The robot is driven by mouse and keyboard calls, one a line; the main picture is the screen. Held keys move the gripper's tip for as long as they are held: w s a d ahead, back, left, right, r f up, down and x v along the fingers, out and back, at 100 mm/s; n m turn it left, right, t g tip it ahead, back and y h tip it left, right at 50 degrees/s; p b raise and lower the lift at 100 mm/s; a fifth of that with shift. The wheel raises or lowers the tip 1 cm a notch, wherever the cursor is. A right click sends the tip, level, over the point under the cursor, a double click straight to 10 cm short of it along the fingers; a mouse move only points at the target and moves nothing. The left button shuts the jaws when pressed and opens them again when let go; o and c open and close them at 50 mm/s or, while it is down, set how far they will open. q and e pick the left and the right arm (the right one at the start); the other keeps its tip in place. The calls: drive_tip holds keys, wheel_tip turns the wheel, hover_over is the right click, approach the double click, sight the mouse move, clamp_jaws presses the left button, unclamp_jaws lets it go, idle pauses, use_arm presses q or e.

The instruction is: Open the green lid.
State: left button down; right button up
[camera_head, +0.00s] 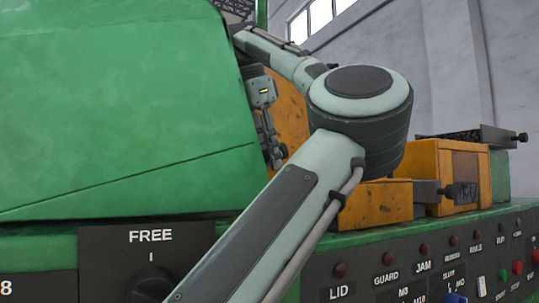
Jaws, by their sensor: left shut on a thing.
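The green lid (120,100) is a large sloped panel filling the left of the view. A dark seam runs along its lower side; I cannot tell whether it is raised. My left gripper (273,150) is at the lid's right edge, its fingers pointing down. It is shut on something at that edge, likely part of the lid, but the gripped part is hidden. My right gripper is not in view.
An orange machine block (440,165) with dark fittings stands at the right behind my arm. A sloped control panel (405,262) with labelled lamps and buttons, one marked LID, runs along the lower right. A black FREE switch plate (105,246) is at the lower left.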

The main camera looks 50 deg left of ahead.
use_arm(q)
drive_tip(key=shift+s+d+r, duration=0.1)
drive_tip(key=shift+d+r, duration=0.05)
drive_tip(key=shift+r, duration=0.05)
drive_tip(key=shift+s+d+r, duration=0.2)
drive_tip(key=shift+d+r, duration=0.15)
drive_tip(key=shift+r, duration=0.15)
drive_tip(key=d+v, duration=0.3)
drive_tip(key=v, duration=0.9)
drive_tip(key=shift+r, duration=0.25)
drive_tip(key=shift+d, duration=0.1)
drive_tip(key=c, duration=1.3)
unclamp_jaws()
drive_tip(key=shift+w+f, duration=0.1)
